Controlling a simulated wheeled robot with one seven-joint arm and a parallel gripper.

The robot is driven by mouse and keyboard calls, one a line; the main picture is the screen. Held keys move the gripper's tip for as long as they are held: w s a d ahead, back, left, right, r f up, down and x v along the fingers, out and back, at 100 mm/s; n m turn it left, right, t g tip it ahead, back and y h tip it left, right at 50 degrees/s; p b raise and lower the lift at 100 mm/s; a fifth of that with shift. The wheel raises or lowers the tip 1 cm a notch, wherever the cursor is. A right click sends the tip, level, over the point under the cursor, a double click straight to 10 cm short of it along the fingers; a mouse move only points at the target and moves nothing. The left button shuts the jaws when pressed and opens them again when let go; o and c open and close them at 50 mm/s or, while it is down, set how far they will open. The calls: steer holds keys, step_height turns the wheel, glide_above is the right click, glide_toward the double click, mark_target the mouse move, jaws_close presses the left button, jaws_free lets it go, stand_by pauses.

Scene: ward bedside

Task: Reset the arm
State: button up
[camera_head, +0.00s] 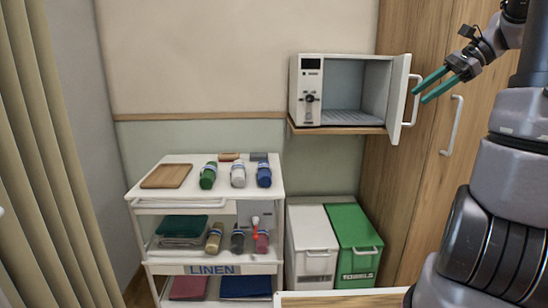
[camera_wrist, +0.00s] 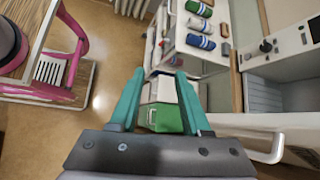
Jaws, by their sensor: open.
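My gripper (camera_head: 432,84) is at the upper right in the head view, in front of the tall wooden cupboard. Its two teal fingers are apart with nothing between them. In the wrist view the open fingers (camera_wrist: 160,98) point down over the floor and the bins. The white cabinet (camera_head: 306,92) on the wall shelf stands with its door (camera_head: 401,98) swung open, and its inside looks empty. My fingertips are close to the right of that door in the head view; I cannot tell the exact gap.
A white linen cart (camera_head: 208,269) bears bottles and a wooden board (camera_head: 167,176). A white bin (camera_head: 314,246) and a green towels bin (camera_head: 355,247) stand beside it. The wooden cupboard (camera_head: 415,190) is behind my arm. A pink-framed item (camera_wrist: 75,60) shows in the wrist view, with open floor (camera_wrist: 105,50) nearby.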

steer(key=s+a+n+t+h, duration=0.4)
steer(key=s+a+n+h, duration=0.3)
steer(key=s+a+n, duration=0.5)
steer(key=shift+s+a+f, duration=0.4)
steer(key=shift+s+a, duration=0.7)
steer(key=shift+s, duration=0.4)
steer(key=shift+w, duration=0.1)
